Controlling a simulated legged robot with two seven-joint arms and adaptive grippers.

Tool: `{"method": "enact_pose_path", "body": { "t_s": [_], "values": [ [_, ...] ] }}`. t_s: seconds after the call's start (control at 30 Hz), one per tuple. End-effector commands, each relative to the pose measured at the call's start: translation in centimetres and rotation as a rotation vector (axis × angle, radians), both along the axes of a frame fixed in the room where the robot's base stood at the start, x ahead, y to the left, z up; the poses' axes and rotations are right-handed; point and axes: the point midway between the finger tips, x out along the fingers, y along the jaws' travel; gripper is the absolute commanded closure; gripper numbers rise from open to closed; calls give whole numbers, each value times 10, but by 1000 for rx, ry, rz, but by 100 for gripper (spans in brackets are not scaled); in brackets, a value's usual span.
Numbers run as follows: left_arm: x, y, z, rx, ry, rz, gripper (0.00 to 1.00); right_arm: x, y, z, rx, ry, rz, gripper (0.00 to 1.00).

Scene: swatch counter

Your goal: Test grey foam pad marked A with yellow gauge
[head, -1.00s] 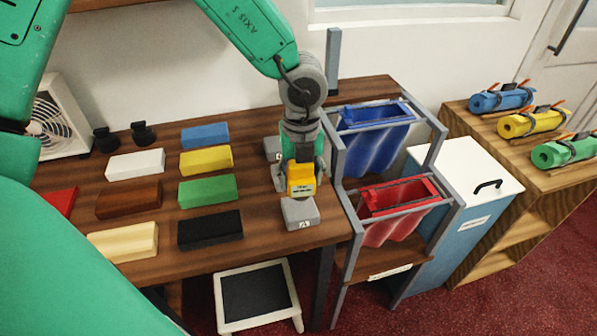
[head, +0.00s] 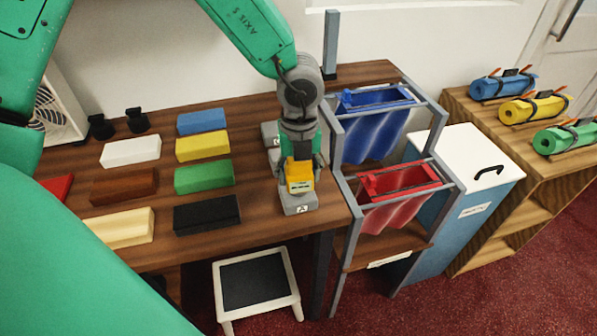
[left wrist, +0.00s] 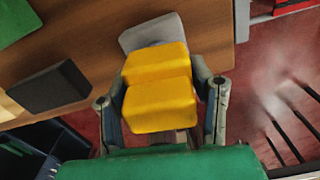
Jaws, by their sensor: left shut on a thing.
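The yellow gauge (head: 299,178) is held in my left gripper (head: 300,172), which is shut on it. The gauge also shows in the left wrist view (left wrist: 158,88) between the two fingers (left wrist: 160,98). The grey foam pad marked A (head: 299,204) lies near the table's right front corner, directly under the gauge. In the head view the gauge's lower end looks to be at the pad's top; I cannot tell whether it presses in. In the left wrist view part of the pad (left wrist: 150,32) shows beyond the gauge. My right gripper is not in view.
Another grey block (head: 269,134) lies farther back. Blue, yellow, green and black blocks (head: 207,213) lie to the left. A rack with blue and red bags (head: 395,190) stands close on the right. A step stool (head: 257,283) is below the table's front.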

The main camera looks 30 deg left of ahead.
Motion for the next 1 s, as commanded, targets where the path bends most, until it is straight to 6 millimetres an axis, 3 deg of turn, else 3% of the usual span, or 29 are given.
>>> {"method": "enact_pose_path", "body": {
  "t_s": [1.0],
  "values": [
    [0, 1, -9, -1, 0, 1, 75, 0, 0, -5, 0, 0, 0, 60]
  ]
}}
